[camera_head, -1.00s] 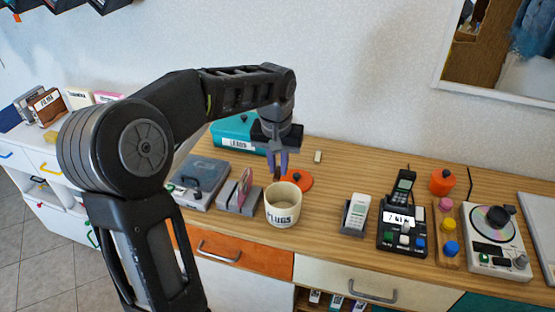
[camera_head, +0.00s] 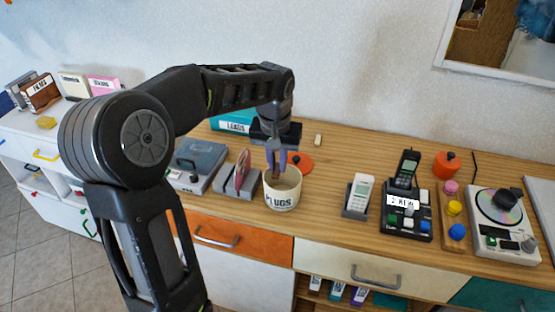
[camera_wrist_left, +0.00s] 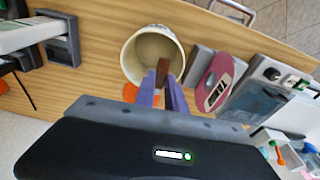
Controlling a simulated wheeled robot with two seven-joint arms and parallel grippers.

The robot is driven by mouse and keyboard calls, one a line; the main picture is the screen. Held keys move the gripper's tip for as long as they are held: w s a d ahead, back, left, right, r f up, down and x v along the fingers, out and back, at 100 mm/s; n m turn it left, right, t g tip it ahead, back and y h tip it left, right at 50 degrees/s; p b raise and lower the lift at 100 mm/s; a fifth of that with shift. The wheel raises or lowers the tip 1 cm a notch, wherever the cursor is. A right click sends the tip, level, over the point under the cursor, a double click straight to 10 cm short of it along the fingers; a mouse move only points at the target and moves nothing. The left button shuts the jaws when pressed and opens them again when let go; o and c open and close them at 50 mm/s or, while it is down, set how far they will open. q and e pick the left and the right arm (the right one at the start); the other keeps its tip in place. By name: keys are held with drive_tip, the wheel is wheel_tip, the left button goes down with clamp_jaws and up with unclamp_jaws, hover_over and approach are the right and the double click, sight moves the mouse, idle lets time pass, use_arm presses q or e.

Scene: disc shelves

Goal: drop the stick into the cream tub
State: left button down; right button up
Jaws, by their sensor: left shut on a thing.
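The cream tub (camera_head: 281,202), lettered PLUGS, stands open on the wooden counter; it also shows in the left wrist view (camera_wrist_left: 134,61). My left gripper (camera_head: 276,171) is just above the tub's mouth, pointing down. Its purple fingers (camera_wrist_left: 163,88) are shut on the stick (camera_wrist_left: 162,68), a small dark brown piece that sticks out past the fingertips over the tub's opening. In the head view only a bit of the stick shows at the fingertips. The inside of the tub looks empty in the wrist view. My right gripper is not in view.
An orange lid (camera_head: 300,162) lies behind the tub. A pink disc (camera_head: 241,170) in a grey stand is close on the left, with a grey box (camera_head: 197,160) beyond. A white handset (camera_head: 359,192) stands to the right, with bare counter between it and the tub.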

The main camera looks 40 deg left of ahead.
sight(276, 172)
use_arm(q)
drive_tip(key=c, duration=1.3)
unclamp_jaws()
drive_tip(key=r, duration=0.5)
drive_tip(key=s+r, duration=0.1)
drive_tip(key=r, duration=0.1)
drive_tip(key=shift+d+r, duration=0.2)
drive_tip(key=shift+r, duration=0.15)
drive_tip(key=shift+s+f, duration=0.1)
